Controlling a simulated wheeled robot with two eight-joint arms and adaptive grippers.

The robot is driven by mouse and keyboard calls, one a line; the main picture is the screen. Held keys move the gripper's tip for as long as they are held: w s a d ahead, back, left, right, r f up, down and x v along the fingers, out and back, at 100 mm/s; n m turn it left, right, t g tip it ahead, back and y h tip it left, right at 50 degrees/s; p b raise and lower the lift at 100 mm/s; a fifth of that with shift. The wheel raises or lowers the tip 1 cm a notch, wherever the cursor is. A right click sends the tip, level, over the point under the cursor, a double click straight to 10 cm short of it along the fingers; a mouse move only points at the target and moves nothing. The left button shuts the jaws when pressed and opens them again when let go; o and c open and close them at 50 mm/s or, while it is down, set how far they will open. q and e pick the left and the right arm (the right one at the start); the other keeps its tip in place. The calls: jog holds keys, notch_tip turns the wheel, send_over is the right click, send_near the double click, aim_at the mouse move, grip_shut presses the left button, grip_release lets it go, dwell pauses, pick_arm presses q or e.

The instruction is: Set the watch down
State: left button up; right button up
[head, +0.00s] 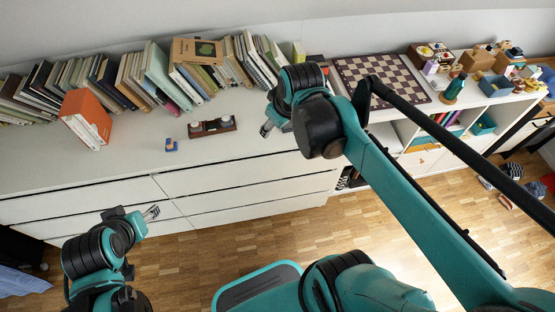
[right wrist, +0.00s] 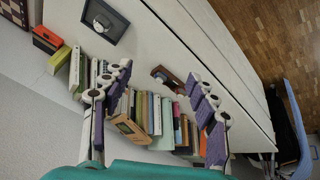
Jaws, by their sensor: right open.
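My right gripper (head: 268,129) is open and empty above the white dresser top (head: 110,165). The right wrist view shows its spread fingers (right wrist: 160,82) with a brown wooden holder (right wrist: 167,76) seen between them. That holder (head: 212,126) carries two small round pale pieces, too small to identify. A dark square tray (right wrist: 117,33) has a small pale round item (right wrist: 98,26) at its edge, possibly the watch; I cannot tell for sure. In the head view my right arm seems to hide this tray. My left gripper (head: 152,213) is low in front of the drawers, its jaw state unclear.
A long row of books (head: 130,75) lines the wall, with an orange book (head: 88,118) at its left. A small blue and yellow item (head: 171,145) lies left of the holder. A chessboard (head: 380,80) is at right.

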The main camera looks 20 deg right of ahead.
jog(key=s+a+f+m+t, duration=0.2)
jog(key=s+a+f+m, duration=0.1)
jog(key=s, duration=0.5)
jog(key=shift+s+a+f+m, duration=0.15)
jog(key=shift+a+f+m, duration=0.2)
jog(key=shift+f, duration=0.45)
